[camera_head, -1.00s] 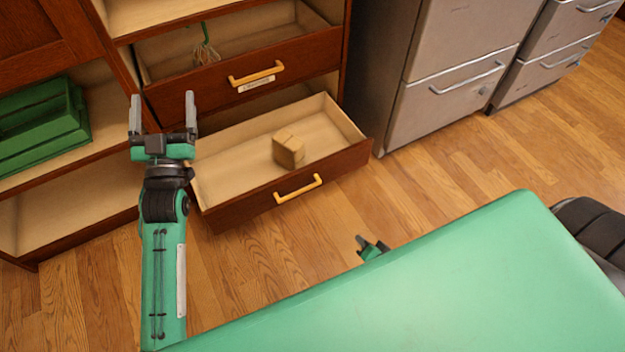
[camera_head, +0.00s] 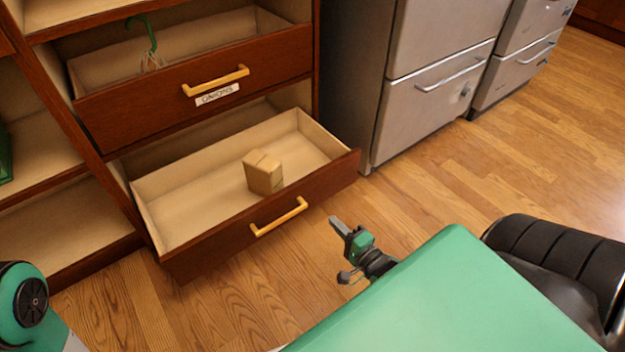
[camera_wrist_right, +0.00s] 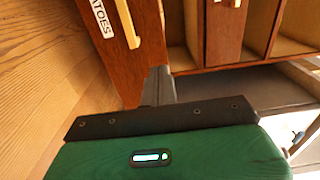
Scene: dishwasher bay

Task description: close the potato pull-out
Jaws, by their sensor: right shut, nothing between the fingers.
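The potato pull-out (camera_head: 215,245) is the lower drawer, standing well out of the wooden cabinet. Its front has a yellow bar handle (camera_head: 279,217). In the right wrist view its brown front (camera_wrist_right: 105,45) carries a white label (camera_wrist_right: 101,17) ending in "ATOES", beside the yellow handle (camera_wrist_right: 127,22). A tan block-shaped item (camera_head: 263,172) lies inside. My right gripper (camera_head: 337,223) is shut and empty, just right of the handle and apart from it in the head view. It also shows in the right wrist view (camera_wrist_right: 158,76), its tips by the drawer front. My left gripper is out of view.
Above, another drawer (camera_head: 140,110) labelled apparently "ONIONS" is also pulled out, with a green hooked item (camera_head: 147,35) in it. Grey metal cabinets (camera_head: 430,95) stand to the right. Wooden floor (camera_head: 420,190) is clear in front of them.

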